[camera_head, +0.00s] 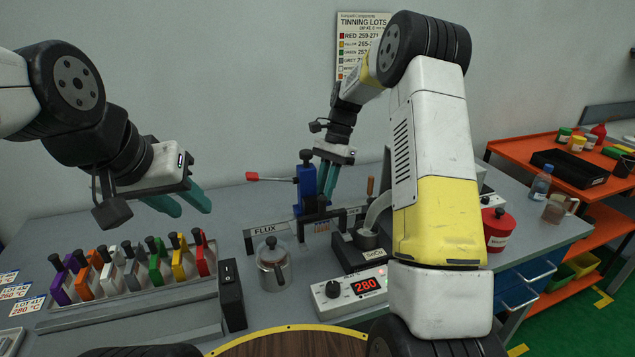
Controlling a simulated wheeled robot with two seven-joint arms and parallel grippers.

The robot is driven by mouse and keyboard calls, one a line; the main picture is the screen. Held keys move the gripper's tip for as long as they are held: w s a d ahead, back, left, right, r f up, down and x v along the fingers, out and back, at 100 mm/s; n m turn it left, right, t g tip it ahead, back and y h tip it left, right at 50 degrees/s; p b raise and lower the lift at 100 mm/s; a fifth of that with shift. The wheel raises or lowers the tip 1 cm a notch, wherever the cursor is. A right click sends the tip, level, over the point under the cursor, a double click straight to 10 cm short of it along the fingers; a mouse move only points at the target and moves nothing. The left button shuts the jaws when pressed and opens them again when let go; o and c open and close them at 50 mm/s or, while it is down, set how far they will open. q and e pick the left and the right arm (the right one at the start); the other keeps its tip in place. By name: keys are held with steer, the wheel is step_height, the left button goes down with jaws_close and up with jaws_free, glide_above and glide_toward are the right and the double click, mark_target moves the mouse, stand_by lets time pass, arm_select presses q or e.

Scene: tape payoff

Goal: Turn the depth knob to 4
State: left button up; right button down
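A blue upright device (307,186) stands at the back middle of the bench, with a black cap or knob (305,156) on top and a red-tipped lever pointing left. I can read no depth marking or number on it. A white control box (349,296) at the front has a black knob (333,289) and a red display reading 280. My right gripper (324,197) points down just right of the blue device; its teal fingers look close together, and contact or a gap is unclear. My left gripper (187,208) is open and empty above the left bench.
A rack (135,293) of several coloured clips stands below my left gripper. A metal flux pot (273,267), a FLUX sign (268,230) and a solder pot (366,240) stand mid-bench. A red canister (497,229) is right of my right arm, which hides part of the bench.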

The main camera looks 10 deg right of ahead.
stand_by(0.3)
steer(key=c, duration=1.4)
jaws_free()
steer(key=shift+o, duration=0.2)
